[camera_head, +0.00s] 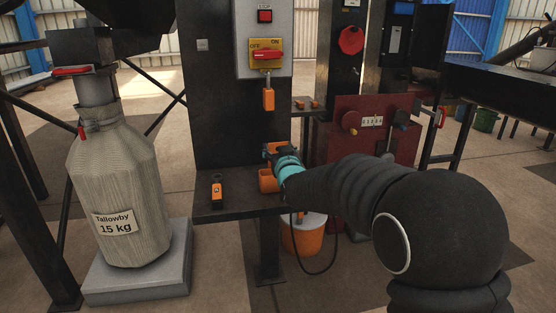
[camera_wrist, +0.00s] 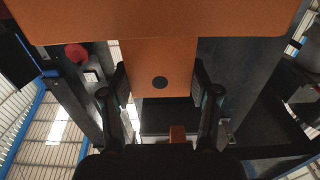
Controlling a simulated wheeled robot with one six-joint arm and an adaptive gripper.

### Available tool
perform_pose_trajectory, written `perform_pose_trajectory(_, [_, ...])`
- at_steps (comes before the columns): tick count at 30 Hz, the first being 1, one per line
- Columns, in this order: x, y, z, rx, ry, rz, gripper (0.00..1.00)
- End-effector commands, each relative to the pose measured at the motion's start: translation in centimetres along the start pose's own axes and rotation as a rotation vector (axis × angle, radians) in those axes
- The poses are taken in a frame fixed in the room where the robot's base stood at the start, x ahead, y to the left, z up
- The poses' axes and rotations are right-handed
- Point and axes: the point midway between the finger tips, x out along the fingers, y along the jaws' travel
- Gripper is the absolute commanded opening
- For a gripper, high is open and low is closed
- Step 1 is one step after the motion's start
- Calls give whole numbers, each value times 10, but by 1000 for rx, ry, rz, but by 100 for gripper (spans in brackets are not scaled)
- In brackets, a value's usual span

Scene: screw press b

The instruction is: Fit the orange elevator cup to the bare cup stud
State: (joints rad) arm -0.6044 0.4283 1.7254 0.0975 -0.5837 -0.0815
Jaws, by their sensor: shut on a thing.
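The orange elevator cup (camera_head: 267,182) is in my gripper (camera_head: 273,153), just above or at the right end of a dark shelf in the head view; I cannot tell if it touches the shelf. In the wrist view, the cup's orange wall (camera_wrist: 160,55) fills the top middle, with a round dark hole in it. The fingers of my gripper (camera_wrist: 160,88) stand on either side of that wall. My arm comes in from the right in the head view and covers part of the scene. I cannot make out the bare cup stud in either view.
The dark shelf (camera_head: 235,209) holds a small orange device (camera_head: 216,190) at its left. An orange bucket (camera_head: 303,238) stands below; a filled sack (camera_head: 120,190) stands left.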

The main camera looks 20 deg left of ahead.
Motion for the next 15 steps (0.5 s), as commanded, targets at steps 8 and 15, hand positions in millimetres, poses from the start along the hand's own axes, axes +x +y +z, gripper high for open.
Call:
perform_pose_trajectory(8, [0, 0, -30, 1, 6, 1, 6])
perform_pose_trajectory(15, [-1, 38, -61, -2, 5, 6, 6])
